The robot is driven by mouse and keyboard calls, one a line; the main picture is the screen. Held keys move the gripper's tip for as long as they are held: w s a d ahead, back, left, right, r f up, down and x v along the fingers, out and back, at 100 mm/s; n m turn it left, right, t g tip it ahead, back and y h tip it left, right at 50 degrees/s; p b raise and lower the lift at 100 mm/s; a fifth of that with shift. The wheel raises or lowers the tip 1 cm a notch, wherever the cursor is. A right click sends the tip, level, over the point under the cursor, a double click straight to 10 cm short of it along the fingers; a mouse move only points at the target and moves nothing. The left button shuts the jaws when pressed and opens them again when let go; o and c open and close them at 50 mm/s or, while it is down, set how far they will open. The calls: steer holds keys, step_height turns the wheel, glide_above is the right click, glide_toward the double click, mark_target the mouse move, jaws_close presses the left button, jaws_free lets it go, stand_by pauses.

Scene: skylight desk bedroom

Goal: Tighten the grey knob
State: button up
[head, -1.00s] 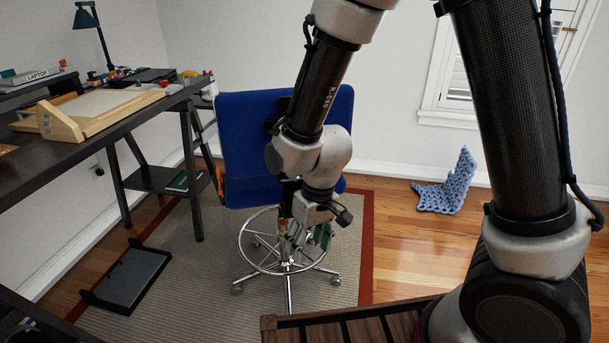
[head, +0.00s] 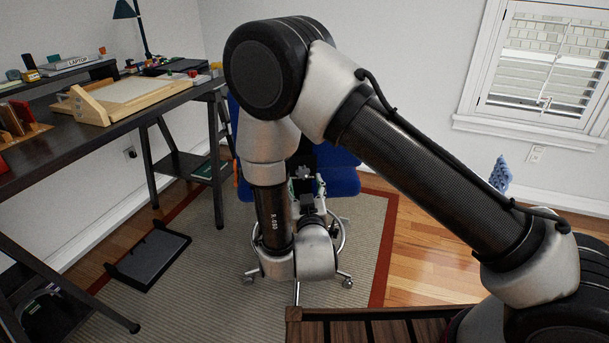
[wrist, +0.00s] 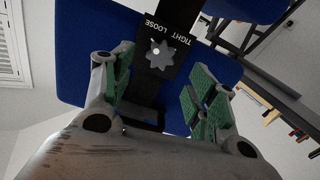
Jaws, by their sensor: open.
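The grey knob (wrist: 160,54) is a lobed, star-shaped knob on a black plate (wrist: 174,32) marked TIGHT and LOOSE. The plate is on the back of the blue chair (wrist: 82,60), also visible in the head view (head: 343,178) behind my arm. The knob shows small in the head view (head: 304,172). My gripper (wrist: 160,80) is open, with green-padded fingers to the left and right of the knob's line. The knob lies beyond the empty gap between them, apparently untouched. The head view shows my gripper (head: 307,188) small, at the chair back.
A dark desk (head: 60,143) with a wooden drawing board (head: 120,98) stands on the left. A black tray (head: 150,258) lies on the rug (head: 215,280). Wood floor (head: 425,265) is clear right of the chair. A window (head: 545,65) is at the right.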

mark_target(303, 174)
steer(key=w, duration=0.6)
steer(key=shift+w+a, duration=0.15)
steer(key=shift+a, duration=0.15)
steer(key=c, duration=1)
